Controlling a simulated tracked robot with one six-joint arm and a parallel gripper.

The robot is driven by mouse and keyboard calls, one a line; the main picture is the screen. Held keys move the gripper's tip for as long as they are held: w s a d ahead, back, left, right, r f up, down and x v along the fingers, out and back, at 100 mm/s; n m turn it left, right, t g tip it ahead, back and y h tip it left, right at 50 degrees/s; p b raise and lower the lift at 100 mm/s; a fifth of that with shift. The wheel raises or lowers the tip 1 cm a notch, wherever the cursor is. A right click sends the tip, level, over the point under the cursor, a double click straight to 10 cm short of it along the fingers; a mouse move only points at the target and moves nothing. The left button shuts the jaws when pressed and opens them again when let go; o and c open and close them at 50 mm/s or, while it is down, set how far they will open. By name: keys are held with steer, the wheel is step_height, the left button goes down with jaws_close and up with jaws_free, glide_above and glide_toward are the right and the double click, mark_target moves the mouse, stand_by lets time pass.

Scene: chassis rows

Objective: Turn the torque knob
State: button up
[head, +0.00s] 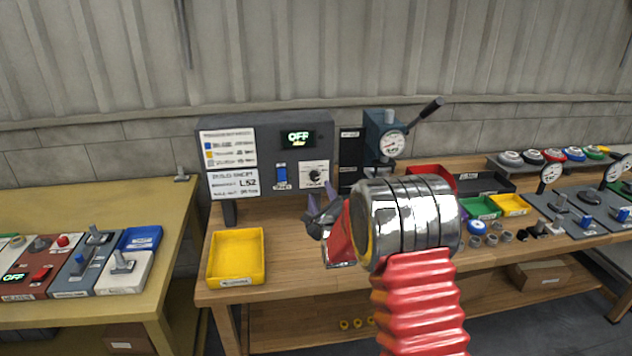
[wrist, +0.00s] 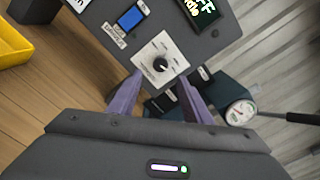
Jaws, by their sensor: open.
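The torque knob (head: 315,175) is a small black dial on a white square plate, at the lower right of the dark grey control panel (head: 225,139). In the wrist view the knob (wrist: 160,64) lies ahead of my gripper, just beyond and between the fingertips. My gripper (head: 318,216) is in front of the panel, below the knob in the head view. Its two purple fingers (wrist: 153,92) are apart with nothing between them. They look clear of the knob, but the exact gap cannot be told.
A blue rocker switch (head: 281,172) sits left of the knob, below a display (head: 298,138) reading OFF. A gauge press with a lever (head: 391,140) stands right of the panel. A yellow tray (head: 237,257) is at the bench's front left. Bare wood lies between tray and gripper.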

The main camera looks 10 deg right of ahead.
mark_target(315, 179)
steer(key=shift+w, duration=4.7)
steer(key=shift+c, duration=0.3)
steer(key=c, duration=1)
